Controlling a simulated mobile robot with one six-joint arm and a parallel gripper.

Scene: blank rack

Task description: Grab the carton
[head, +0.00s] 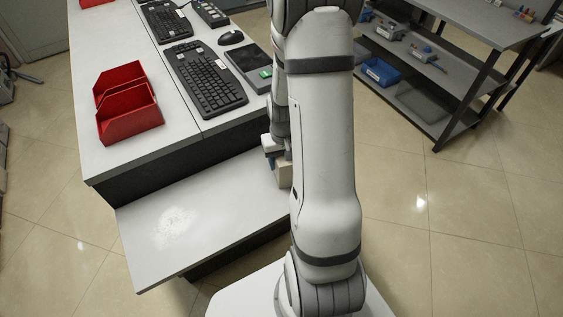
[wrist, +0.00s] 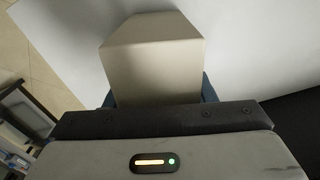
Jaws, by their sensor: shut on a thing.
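The carton (wrist: 152,62) is a plain beige box, seen close up in the wrist view. My gripper (wrist: 156,96) is shut on it, with a dark blue finger showing at each side of the box. In the head view a small part of the carton (head: 284,174) shows beside my arm, over the right end of the low white shelf (head: 190,222). My gripper (head: 272,160) is mostly hidden there behind my arm. I cannot tell whether the carton touches the shelf.
The desk above the low shelf holds red bins (head: 128,104), keyboards (head: 207,78) and a mouse (head: 231,37). A grey rack (head: 440,75) with tools and a blue bin (head: 381,72) stands at the right. The low shelf's left part is bare. Tiled floor is open at the right.

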